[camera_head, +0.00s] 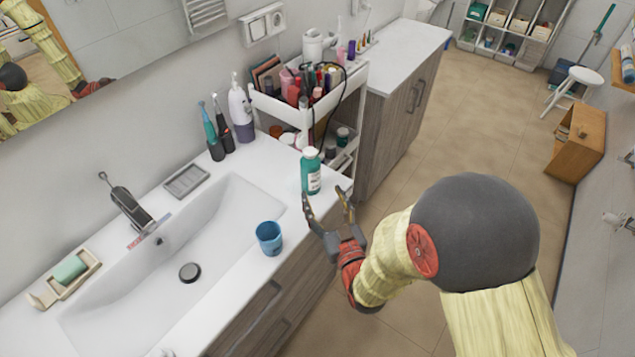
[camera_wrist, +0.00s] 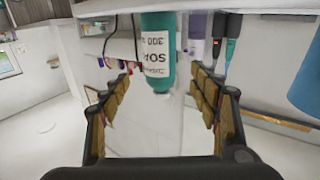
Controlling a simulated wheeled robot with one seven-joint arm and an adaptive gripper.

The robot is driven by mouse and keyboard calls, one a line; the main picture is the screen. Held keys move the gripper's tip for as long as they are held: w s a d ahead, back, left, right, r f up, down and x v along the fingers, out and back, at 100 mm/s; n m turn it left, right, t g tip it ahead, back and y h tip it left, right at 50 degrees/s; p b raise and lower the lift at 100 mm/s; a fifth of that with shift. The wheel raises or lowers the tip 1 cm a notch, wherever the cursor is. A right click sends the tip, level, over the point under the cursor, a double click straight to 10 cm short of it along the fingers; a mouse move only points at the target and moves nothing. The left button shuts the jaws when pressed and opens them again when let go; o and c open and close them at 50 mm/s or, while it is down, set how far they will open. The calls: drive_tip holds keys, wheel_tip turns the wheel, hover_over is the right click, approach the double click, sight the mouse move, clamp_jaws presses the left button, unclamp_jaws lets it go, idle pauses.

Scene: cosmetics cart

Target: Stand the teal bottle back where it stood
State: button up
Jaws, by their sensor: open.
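The teal bottle (camera_head: 311,176) with a white cap and a white label stands upright on the white sink counter, near its end by the cart. In the wrist view the teal bottle (camera_wrist: 158,45) appears upside down, label facing me, ahead of and between my fingers. My gripper (camera_head: 323,197) is open and empty at the counter's front edge, its fingers pointing toward the bottle. The bottle appears just beyond the fingertips; I cannot tell whether they touch it.
A blue cup (camera_head: 269,240) stands on the counter rim left of my gripper, near the basin (camera_head: 215,225). Electric toothbrushes (camera_head: 210,133) and a white-and-purple dispenser (camera_head: 240,112) stand by the wall. The cosmetics cart (camera_head: 285,112) is full, just behind the bottle.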

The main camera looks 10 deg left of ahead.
drive_tip(key=shift+v, duration=0.85)
drive_tip(key=w+d+r+m+g+h, duration=0.3)
drive_tip(key=d+r+h, duration=0.55)
drive_tip(key=d, duration=0.75)
drive_tip(key=s+d+r+m+g, duration=0.1)
drive_tip(key=s+d+r+g, duration=0.1)
drive_tip(key=s+d, duration=0.2)
drive_tip(key=s+d+r+m+g+h, duration=0.1)
drive_tip(key=s+d, duration=0.4)
drive_tip(key=s, duration=0.6)
drive_tip(key=s+d+r+m+g, duration=0.1)
drive_tip(key=s+d+r+g, duration=0.2)
drive_tip(key=s+d+r, duration=0.2)
drive_tip(key=s, duration=0.3)
drive_tip(key=shift+s+m, duration=0.2)
drive_tip(key=shift+m, duration=0.2)
drive_tip(key=shift+w+h, duration=0.2)
drive_tip(key=shift+h, duration=0.05)
